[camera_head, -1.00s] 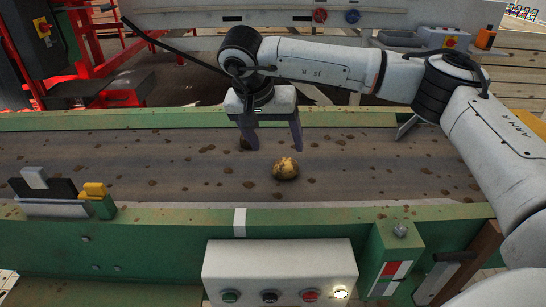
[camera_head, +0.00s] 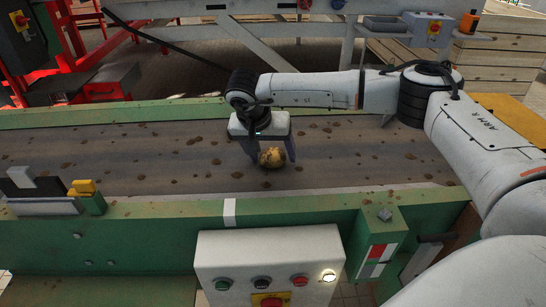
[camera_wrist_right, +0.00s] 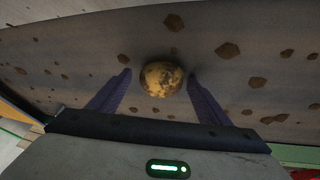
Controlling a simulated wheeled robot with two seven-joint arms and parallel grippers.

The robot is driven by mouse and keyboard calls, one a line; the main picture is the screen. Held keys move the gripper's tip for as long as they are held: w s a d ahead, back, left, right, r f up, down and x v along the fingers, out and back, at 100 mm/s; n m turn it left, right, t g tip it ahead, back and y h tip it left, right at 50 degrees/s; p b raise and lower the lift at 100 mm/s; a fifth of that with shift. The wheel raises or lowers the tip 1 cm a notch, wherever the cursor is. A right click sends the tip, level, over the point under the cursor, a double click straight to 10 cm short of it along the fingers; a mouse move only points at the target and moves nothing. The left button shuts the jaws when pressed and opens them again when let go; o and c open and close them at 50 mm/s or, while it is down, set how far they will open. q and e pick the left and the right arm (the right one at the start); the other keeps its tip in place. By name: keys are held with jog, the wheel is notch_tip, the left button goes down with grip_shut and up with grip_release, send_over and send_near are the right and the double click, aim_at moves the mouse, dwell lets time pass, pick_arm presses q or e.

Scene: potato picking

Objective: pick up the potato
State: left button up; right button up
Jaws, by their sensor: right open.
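A yellow-brown potato (camera_head: 271,157) with dark spots lies on the grey conveyor belt (camera_head: 150,160). My right gripper (camera_head: 268,158) is open above the belt, close to the potato. In the head view its right finger stands beside the potato, and its left finger is at the potato's left. In the right wrist view the potato (camera_wrist_right: 161,79) shows between and slightly beyond the two dark fingertips (camera_wrist_right: 160,74), with a gap on each side. My left gripper is not in view.
Small brown clods (camera_head: 236,175) are scattered over the belt. Green side rails (camera_head: 150,219) run along it. A white control box (camera_head: 268,262) with buttons stands in front. A sensor bracket (camera_head: 45,205) sits on the near rail at left. Red machinery (camera_head: 95,85) is at back left.

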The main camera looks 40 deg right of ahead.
jog(key=c, duration=1.2)
jog(key=shift+o, duration=0.2)
jog(key=shift+r, duration=0.15)
